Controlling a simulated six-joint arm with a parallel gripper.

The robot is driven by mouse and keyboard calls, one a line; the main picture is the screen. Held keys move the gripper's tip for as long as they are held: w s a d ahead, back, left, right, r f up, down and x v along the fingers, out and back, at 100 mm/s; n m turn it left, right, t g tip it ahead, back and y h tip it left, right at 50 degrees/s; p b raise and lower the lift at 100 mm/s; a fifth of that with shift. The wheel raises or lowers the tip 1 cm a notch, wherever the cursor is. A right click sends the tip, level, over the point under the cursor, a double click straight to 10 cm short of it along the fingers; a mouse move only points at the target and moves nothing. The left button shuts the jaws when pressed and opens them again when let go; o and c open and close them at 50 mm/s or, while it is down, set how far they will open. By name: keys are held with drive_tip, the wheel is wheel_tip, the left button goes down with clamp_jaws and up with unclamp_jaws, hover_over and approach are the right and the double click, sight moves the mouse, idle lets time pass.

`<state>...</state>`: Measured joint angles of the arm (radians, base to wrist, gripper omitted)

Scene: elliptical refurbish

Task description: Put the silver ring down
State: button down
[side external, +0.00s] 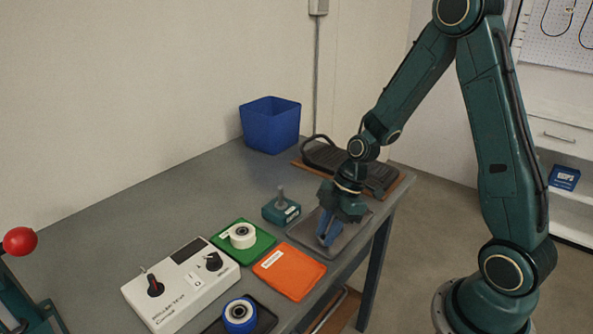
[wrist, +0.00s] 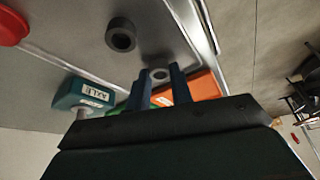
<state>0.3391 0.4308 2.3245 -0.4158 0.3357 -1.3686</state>
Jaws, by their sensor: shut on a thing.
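The silver ring (wrist: 160,75) shows in the wrist view between the tips of my two fingers. My gripper (wrist: 161,72) is shut on it. In the side view my gripper (side external: 327,238) points down low over the grey tray (side external: 300,232), and the ring cannot be made out there. A darker grey ring (wrist: 121,35) lies on the tray, apart from my fingers. I cannot tell whether the silver ring touches the tray.
A teal axle block (side external: 281,210) with an upright post stands beside the tray. An orange mat (side external: 290,273) and a green mat (side external: 262,243) with a white ring-shaped part (side external: 241,236) lie nearby.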

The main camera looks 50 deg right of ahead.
drive_tip(key=shift+f, duration=0.15)
drive_tip(key=c, duration=1.2)
unclamp_jaws()
drive_tip(key=shift+c, duration=0.2)
drive_tip(key=v, duration=1.2)
drive_tip(key=shift+s, duration=0.1)
